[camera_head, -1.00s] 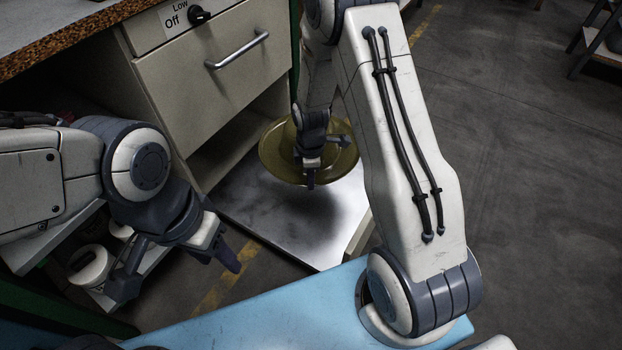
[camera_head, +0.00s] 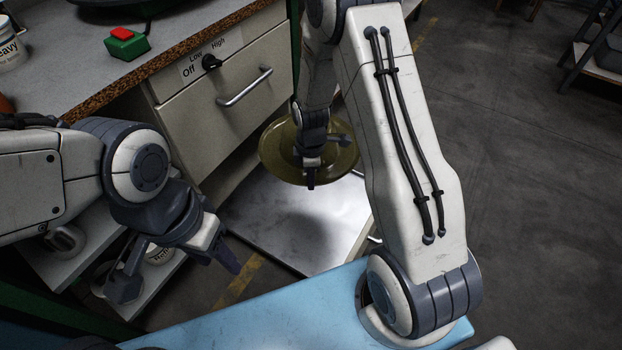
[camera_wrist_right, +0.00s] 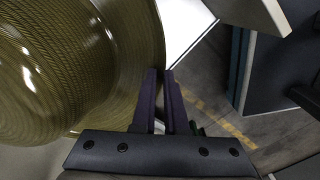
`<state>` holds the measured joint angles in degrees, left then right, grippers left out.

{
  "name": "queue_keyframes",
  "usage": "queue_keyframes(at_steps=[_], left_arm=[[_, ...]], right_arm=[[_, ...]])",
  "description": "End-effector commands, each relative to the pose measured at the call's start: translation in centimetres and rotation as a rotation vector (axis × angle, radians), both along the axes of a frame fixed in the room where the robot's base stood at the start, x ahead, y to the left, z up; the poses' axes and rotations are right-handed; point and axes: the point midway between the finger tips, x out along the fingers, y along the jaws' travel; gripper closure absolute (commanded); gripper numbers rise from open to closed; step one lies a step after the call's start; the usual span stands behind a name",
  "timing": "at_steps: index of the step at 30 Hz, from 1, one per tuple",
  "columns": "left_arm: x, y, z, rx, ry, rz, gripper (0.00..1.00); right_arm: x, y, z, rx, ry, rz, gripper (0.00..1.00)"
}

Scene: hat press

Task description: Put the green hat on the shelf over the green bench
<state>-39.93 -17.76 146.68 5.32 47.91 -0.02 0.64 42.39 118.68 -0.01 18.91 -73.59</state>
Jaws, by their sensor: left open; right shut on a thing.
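The olive-green hat (camera_head: 278,160) hangs by its brim from my right gripper (camera_head: 315,168), in front of the bench's open lower space. In the right wrist view, the hat (camera_wrist_right: 60,70) fills the left side, with its brim edge at the right gripper's closed fingers (camera_wrist_right: 160,85). My left gripper (camera_head: 178,275) is open and empty at the lower left. A bench with a speckled brown edge (camera_head: 165,62) and a green post stands at the upper left. A shelf over the bench is not visible in these views.
A drawer (camera_head: 230,95) with a metal handle sits under the bench top. A red-and-green button box (camera_head: 125,43) and a white tub (camera_head: 8,50) stand on top. A pale metal panel (camera_head: 335,240) lies below the hat. Open floor (camera_head: 540,200) is at the right.

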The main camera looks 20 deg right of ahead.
Motion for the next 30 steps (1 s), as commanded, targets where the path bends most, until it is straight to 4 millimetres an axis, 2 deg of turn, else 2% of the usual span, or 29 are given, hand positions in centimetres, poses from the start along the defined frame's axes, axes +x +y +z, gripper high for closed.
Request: queue_keyframes(at_steps=[1, 30], left_arm=[[0.0, 0.0, 1.2, 0.0, 0.0, 0.0, 0.5], [0.0, 0.0, 11.9, 0.0, 0.0, 0.0, 0.5]], right_arm=[[0.0, 0.0, 1.3, 0.0, -0.001, 0.0, 1.0], [0.0, 0.0, 12.9, 0.0, 0.0, 0.0, 1.0]])
